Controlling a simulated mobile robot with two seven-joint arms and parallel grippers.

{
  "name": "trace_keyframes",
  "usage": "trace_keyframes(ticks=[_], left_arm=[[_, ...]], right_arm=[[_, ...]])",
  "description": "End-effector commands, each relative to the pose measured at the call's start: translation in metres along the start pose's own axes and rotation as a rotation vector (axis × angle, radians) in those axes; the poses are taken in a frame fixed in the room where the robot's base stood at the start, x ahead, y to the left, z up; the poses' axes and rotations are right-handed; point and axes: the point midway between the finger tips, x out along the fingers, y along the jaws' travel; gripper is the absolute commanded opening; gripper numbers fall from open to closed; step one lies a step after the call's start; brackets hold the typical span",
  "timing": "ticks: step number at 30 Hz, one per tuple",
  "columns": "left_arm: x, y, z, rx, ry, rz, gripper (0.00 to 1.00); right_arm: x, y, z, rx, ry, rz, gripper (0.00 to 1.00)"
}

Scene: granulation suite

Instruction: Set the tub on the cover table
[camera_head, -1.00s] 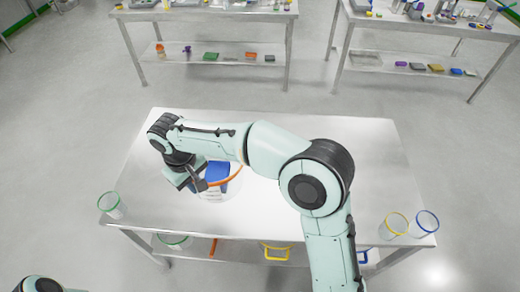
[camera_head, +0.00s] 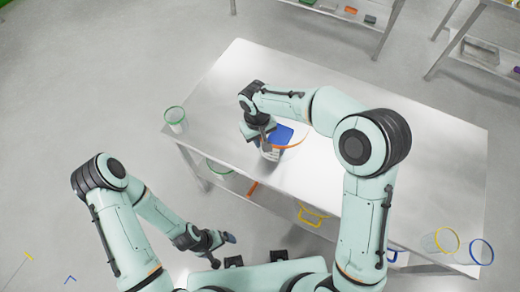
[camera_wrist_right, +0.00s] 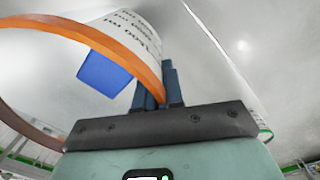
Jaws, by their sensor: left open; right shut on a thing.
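The white tub (camera_head: 270,153) has an orange rim, printed text and a blue thing inside or against it. My right gripper (camera_head: 264,140) is shut on its rim, near the front edge of a steel table (camera_head: 220,95). The right wrist view shows the tub's lettered wall (camera_wrist_right: 132,32) upside down beside the dark fingers (camera_wrist_right: 160,88). I cannot tell whether the tub touches the tabletop. No label shows whether this is the cover table. My left gripper (camera_head: 228,238) is open and empty, in front of the table and apart from it.
A green-rimmed clear cup (camera_head: 175,120) stands at the table's left corner. Yellow-rimmed (camera_head: 440,240) and blue-rimmed (camera_head: 480,252) cups stand at the right end. Handled items, one yellow (camera_head: 312,216), show below the tabletop. Other benches (camera_head: 345,20) stand behind. The tabletop's back is clear.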

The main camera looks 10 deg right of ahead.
Motion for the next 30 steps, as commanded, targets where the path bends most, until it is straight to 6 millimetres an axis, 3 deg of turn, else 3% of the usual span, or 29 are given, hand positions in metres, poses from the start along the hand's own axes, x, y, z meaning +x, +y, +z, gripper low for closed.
trace_keyframes(ticks=[3, 10, 17, 29, 30], left_arm=[[0.002, -0.001, 0.001, 0.000, -0.001, 0.000, 1.00], [0.002, -0.001, 0.001, 0.000, -0.001, 0.000, 1.00], [0.004, -0.002, 0.002, -0.001, -0.002, -0.001, 1.00], [0.007, -0.004, 0.003, -0.002, -0.005, -0.002, 1.00], [0.006, -0.003, 0.003, -0.001, -0.004, -0.002, 1.00]], right_arm=[[0.021, -0.001, 0.001, -0.001, -0.002, 0.001, 0.00], [0.036, -0.002, 0.000, 0.000, -0.001, 0.001, 0.00], [0.069, -0.003, 0.000, 0.000, -0.001, 0.001, 0.00], [0.076, -0.004, 0.000, 0.000, 0.001, 0.000, 0.00], [0.075, -0.004, 0.000, 0.000, 0.000, 0.000, 0.17]])
